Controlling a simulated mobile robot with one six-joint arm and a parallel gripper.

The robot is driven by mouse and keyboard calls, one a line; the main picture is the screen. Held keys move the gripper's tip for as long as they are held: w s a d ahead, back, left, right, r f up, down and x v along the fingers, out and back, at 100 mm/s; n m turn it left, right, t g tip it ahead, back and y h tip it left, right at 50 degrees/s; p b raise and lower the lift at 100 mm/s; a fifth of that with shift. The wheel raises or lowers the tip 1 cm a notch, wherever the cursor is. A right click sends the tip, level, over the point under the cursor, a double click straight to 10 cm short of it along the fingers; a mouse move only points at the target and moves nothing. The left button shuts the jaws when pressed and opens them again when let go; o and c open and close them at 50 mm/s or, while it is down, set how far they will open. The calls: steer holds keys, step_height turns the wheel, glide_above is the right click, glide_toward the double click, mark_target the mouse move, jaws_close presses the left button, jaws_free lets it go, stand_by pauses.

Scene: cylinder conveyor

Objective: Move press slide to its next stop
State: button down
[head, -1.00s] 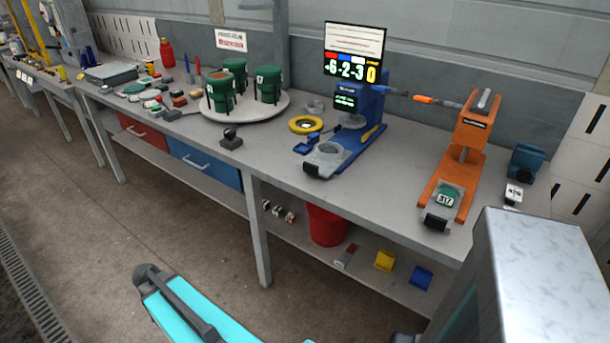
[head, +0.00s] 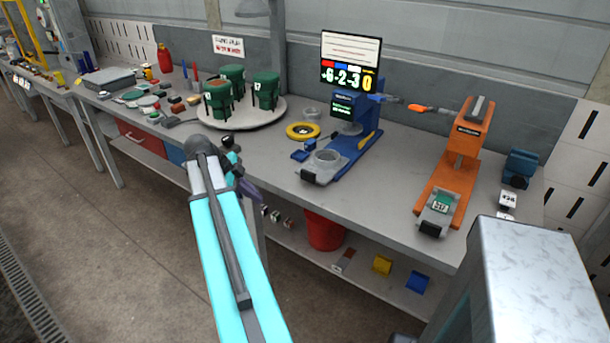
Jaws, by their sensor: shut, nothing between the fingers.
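An orange press (head: 462,160) stands at the right of the bench. A grey slide (head: 437,215) with a dark front handle sits at the front end of its base and carries a green part (head: 441,202) with a white label. A blue press (head: 360,130) stands left of it, with a slide (head: 318,173) bearing an empty-looking round ring at its front. My gripper (head: 248,188) is at the bench's front edge, left of the blue press and well apart from both slides. It is small and partly hidden by my arm, and it is shut and empty.
A round turntable (head: 258,118) with green cylinders stands behind my gripper. A yellow ring (head: 302,131) and small blue blocks lie beside the blue press. A screen (head: 350,62) stands behind it. The bench top between the two presses is clear.

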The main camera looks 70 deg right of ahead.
steer(key=s+d+r+m, duration=0.5)
steer(key=s+r, duration=0.1)
steer(key=r, duration=0.3)
steer(key=shift+s+r+g, duration=0.15)
steer(key=shift+s+g, duration=0.15)
steer(key=shift+g, duration=0.1)
steer(key=shift+p, duration=0.3)
steer(key=p+x, duration=0.1)
steer(key=x, duration=0.2)
steer(key=d+p+x, duration=0.1)
steer(key=x, duration=0.3)
steer(key=d+r+p+x, duration=0.1)
steer(key=x, duration=0.3)
steer(key=shift+s+d+f+p, duration=0.1)
steer(key=shift+s+d+p, duration=0.1)
steer(key=shift+d+p, duration=0.5)
steer(key=shift+d, duration=0.15)
